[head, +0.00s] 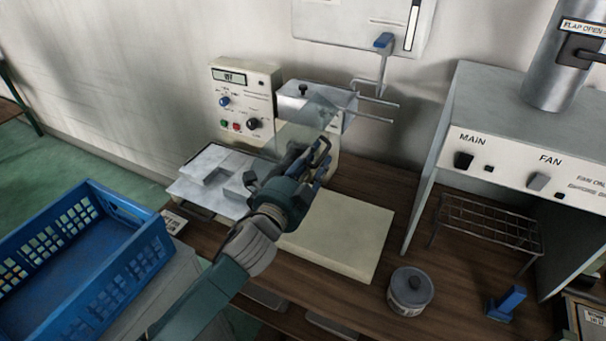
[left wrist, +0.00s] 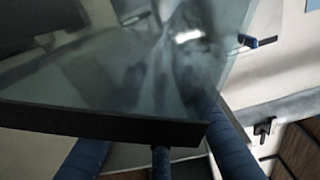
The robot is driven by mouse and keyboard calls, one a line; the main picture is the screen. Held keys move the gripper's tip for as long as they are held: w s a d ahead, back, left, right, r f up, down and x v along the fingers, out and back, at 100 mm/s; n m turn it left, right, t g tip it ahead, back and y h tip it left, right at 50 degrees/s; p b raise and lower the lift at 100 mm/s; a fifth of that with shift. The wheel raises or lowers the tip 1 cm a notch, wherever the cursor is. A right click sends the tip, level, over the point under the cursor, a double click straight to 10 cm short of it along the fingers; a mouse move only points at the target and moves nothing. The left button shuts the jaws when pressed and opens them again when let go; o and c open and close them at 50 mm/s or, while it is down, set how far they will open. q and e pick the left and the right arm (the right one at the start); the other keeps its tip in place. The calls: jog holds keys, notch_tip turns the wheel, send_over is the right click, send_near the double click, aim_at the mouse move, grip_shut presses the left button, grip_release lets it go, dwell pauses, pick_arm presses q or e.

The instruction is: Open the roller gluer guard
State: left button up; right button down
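The roller gluer stands at the back of the wooden bench, with a cream control box (head: 245,100) and a metal roller housing. Its guard is a clear, tilted panel (head: 308,118) in front of the housing. In the left wrist view, the guard (left wrist: 110,85) fills much of the picture, with a dark lower edge. My left gripper (head: 318,158) is at the guard's lower right side in the head view. Its blue fingers (left wrist: 160,160) look spread apart at the dark edge; whether they touch it is unclear. My right gripper is not in view.
A blue crate (head: 140,250) stands at the left. A cream board (head: 340,235) lies in front of the gluer. A lidded grey pot (head: 410,290) and a blue-handled tool (head: 506,303) sit at the right. A grey unit marked MAIN and FAN (head: 520,165) bounds the right side.

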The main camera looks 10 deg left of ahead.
pick_arm(q)
jog(key=v, duration=1)
jog(key=shift+s+a, duration=0.15)
jog(key=b+v, duration=0.1)
jog(key=v, duration=1.1)
jog(key=shift+b, duration=0.3)
jog(key=shift+s, duration=0.1)
dwell(0.3)
